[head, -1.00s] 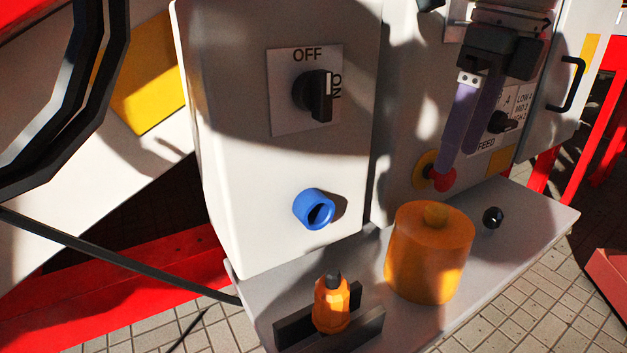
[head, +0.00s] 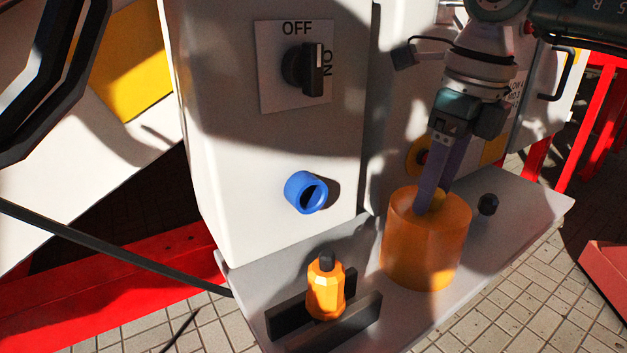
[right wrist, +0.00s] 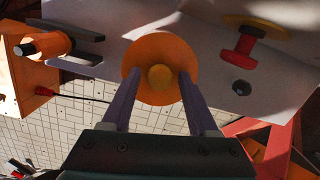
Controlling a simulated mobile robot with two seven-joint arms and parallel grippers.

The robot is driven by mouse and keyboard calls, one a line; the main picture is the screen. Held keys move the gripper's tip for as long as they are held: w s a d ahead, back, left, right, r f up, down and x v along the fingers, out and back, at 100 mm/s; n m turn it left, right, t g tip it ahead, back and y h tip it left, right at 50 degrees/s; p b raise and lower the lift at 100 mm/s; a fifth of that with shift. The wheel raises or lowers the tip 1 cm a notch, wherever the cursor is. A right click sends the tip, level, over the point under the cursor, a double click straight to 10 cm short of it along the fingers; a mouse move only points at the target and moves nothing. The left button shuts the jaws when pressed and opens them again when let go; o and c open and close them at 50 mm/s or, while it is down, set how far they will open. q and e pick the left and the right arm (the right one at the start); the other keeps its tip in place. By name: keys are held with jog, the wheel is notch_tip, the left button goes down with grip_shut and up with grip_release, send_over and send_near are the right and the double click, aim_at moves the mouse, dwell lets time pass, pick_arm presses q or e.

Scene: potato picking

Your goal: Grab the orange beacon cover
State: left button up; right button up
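The orange beacon cover (head: 425,250) is a wide upright cylinder with a small yellow-orange knob on top. It stands on the grey shelf (head: 490,240). My right gripper (head: 434,203) points down at it from above, fingertips at the knob. In the right wrist view, the cover (right wrist: 150,52) shows as an orange disc, with the open fingers of the right gripper (right wrist: 157,76) on either side of the knob and a gap to each side. Whether the fingertips touch the top is unclear. My left gripper is not in view.
An orange bottle-like part with a dark cap (head: 325,290) stands between dark rails on the shelf. A blue ring (head: 306,192) and an OFF/ON switch (head: 304,68) are on the white cabinet. A black knob (head: 488,204) sits right of the cover.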

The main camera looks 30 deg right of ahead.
grip_shut()
dwell(1.1)
